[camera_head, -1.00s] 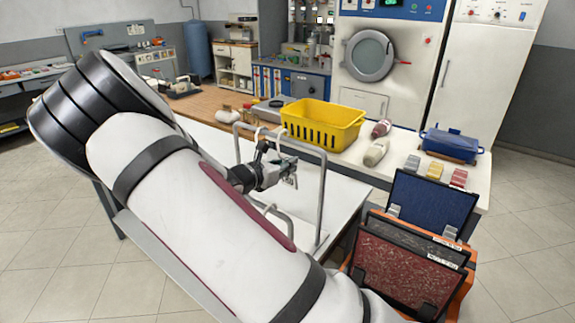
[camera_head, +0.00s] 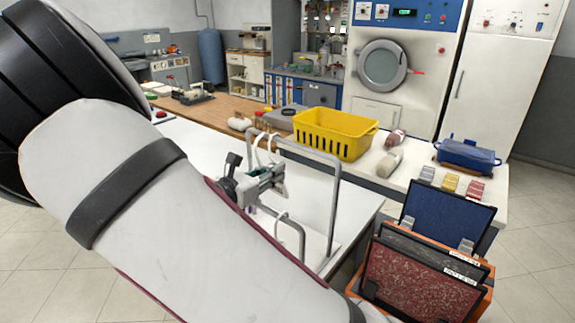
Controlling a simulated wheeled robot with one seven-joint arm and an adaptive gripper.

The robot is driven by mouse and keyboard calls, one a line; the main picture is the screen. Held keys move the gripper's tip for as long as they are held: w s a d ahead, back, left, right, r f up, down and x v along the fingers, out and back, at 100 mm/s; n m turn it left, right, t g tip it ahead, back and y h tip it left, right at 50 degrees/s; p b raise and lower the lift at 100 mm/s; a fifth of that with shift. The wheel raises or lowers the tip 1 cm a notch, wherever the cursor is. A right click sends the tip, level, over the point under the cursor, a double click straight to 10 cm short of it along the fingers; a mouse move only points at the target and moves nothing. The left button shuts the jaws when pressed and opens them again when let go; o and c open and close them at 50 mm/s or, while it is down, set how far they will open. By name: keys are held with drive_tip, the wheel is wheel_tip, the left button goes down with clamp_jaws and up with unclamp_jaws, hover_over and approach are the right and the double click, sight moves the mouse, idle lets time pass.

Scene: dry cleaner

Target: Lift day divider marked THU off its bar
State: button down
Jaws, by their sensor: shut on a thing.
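A grey metal tube rack (camera_head: 335,200) stands on the white table, with a top bar and a lower bar. Pale curved hook-like pieces (camera_head: 257,139) show at the top bar, just above my gripper. My gripper (camera_head: 272,178) is below the top bar, inside the frame, shut on a small pale piece that I take for a day divider. Its THU marking cannot be read at this size, and the jaws hide most of it. Whether its hook still touches the bar cannot be told. Another pale hook (camera_head: 282,217) shows at the lower bar.
An orange box (camera_head: 484,303) with upright panels is at the front right. My arm covers the left foreground.

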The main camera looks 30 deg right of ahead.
drive_tip(key=s+a+r+y, duration=0.1)
drive_tip(key=s+a, duration=0.1)
drive_tip(key=a, duration=0.4)
drive_tip(key=s+a+r+g+y, duration=0.1)
drive_tip(key=s+a+y, duration=0.1)
drive_tip(key=a, duration=0.4)
drive_tip(key=shift+s, duration=0.2)
